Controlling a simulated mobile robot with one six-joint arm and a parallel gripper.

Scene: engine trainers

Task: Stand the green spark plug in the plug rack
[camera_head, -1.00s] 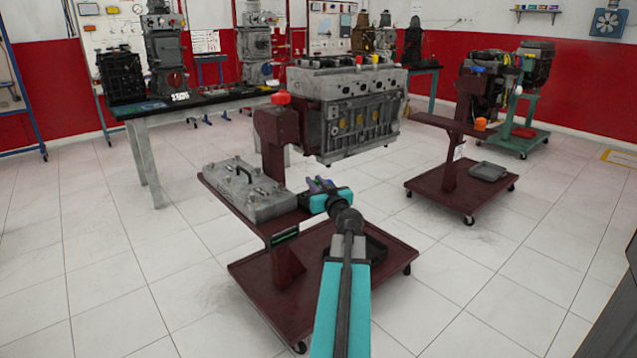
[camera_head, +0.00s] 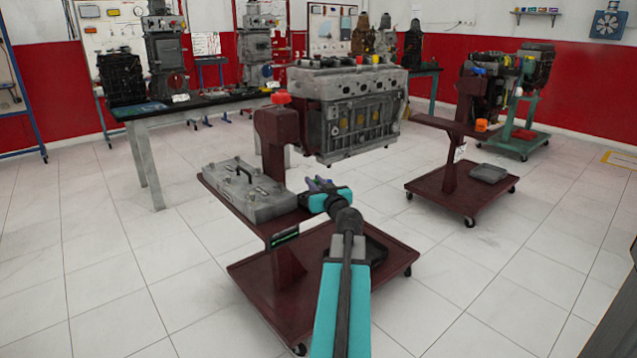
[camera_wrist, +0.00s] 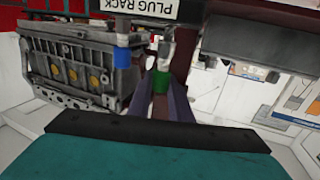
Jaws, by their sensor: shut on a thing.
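The green spark plug (camera_wrist: 160,82) is between the fingertips of my gripper (camera_wrist: 165,95) in the wrist view, with its pale end beyond the fingers. My gripper is shut on it. In the head view my gripper (camera_head: 318,186) is over the stand's shelf, right of the grey case, and the plug is too small to make out. The plug rack's label (camera_wrist: 140,8) reads PLUG RACK at the top of the wrist view. A blue plug-like piece (camera_wrist: 122,56) is just below the label, left of the green plug. Contact between the green plug and the rack cannot be told.
A grey case with a handle (camera_head: 245,192) lies on the shelf left of my gripper. An engine block (camera_head: 350,112) on the dark red stand (camera_head: 275,145) rises behind it. A second trolley (camera_head: 450,180) stands to the right. Tiled floor is clear around them.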

